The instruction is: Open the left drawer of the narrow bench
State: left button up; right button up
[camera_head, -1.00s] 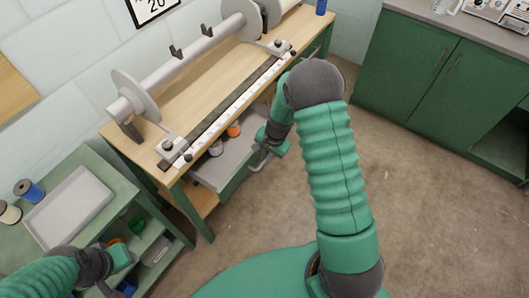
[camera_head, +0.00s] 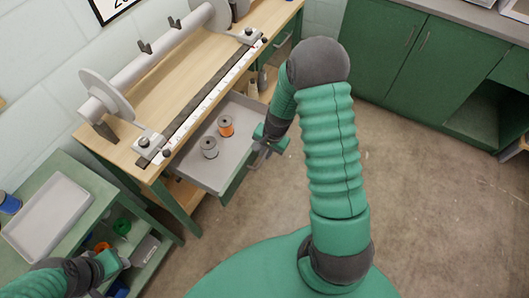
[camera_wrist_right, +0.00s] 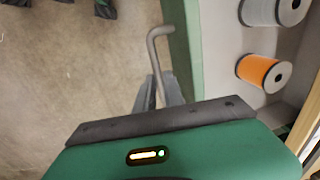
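The narrow bench (camera_head: 136,132) has a wooden top and green legs. Its left drawer (camera_head: 196,171) is pulled out from under the top, with a grey spool and an orange spool inside. My right gripper (camera_head: 265,148) is at the drawer's front. In the right wrist view its two fingers (camera_wrist_right: 161,92) close around the bent metal drawer handle (camera_wrist_right: 158,52); the grip is partly hidden by the gripper body. The orange spool (camera_wrist_right: 263,72) and the grey spool (camera_wrist_right: 272,10) also show there. My left gripper (camera_head: 124,262) is at the lower left, beside the green cart; its fingers are too small to read.
A green cart (camera_head: 97,210) with a grey tray (camera_head: 47,218) and lower shelves stands at the left. A roller with round flanges (camera_head: 105,98) lies along the bench top. Green cabinets (camera_head: 400,60) stand at the back right. The floor (camera_head: 410,200) between is clear.

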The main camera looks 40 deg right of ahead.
jog(key=shift+o, duration=0.4)
notch_tip(320, 180, up, 16)
jog(key=s+d+p, duration=0.1)
jog(key=s+p, duration=0.1)
jog(key=p, duration=0.1)
jog(key=shift+s+d+r, duration=0.15)
jog(key=shift+s+d, duration=0.05)
jog(key=shift+s, duration=0.2)
